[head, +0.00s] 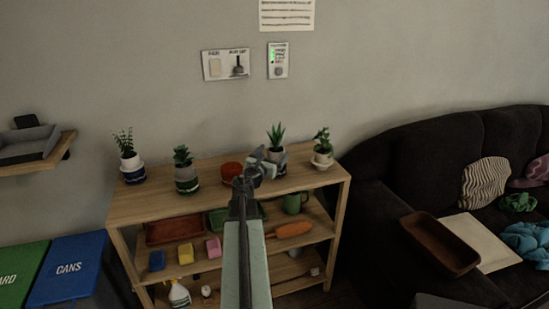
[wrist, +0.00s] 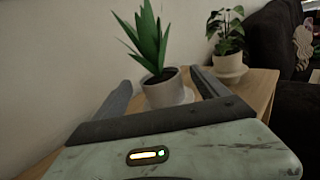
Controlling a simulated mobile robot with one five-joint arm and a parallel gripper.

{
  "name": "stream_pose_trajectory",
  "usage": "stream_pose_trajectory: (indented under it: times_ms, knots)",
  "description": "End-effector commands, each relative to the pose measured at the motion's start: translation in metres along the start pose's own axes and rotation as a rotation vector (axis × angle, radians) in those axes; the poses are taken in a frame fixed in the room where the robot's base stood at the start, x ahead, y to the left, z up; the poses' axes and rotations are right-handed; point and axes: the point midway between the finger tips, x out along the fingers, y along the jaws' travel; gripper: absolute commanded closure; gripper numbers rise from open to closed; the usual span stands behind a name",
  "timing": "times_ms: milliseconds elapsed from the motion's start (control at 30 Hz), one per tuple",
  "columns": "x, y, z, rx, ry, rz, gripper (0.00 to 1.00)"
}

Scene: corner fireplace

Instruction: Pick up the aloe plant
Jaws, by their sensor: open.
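The aloe plant (head: 276,136) has pointed green leaves and stands upright on the top of the wooden shelf, toward its right side. In the wrist view the aloe plant (wrist: 150,45) is in a pale pot (wrist: 164,90) on a saucer. My gripper (head: 262,160) reaches over the shelf top and partly hides the pot in the head view. In the wrist view my gripper (wrist: 163,92) is open, with one finger on each side of the pot. I cannot tell whether either finger touches it.
On the shelf top (head: 215,195), a leafy plant (head: 322,140) stands to the right. A reddish pot (head: 231,170) and two more potted plants, one a succulent (head: 183,158), stand to the left. The wall is behind. A dark sofa (head: 420,165) is at right.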

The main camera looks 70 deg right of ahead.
Motion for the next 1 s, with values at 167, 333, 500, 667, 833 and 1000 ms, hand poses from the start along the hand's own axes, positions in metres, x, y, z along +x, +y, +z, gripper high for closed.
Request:
stream_pose_trajectory:
  times_ms: [167,333,500,667,833,1000]
  knots:
    - [0.034,0.003,-0.002,0.001,0.0,0.001,0.16]
    - [0.036,0.002,-0.002,0.001,0.0,0.002,0.16]
    - [0.035,0.002,-0.002,0.001,0.0,0.002,0.44]
    - [0.035,0.002,-0.002,0.001,0.0,0.002,0.64]
    - [0.035,0.003,-0.001,0.001,0.0,0.003,0.64]
    - [0.035,0.004,0.008,0.001,0.0,0.003,0.64]
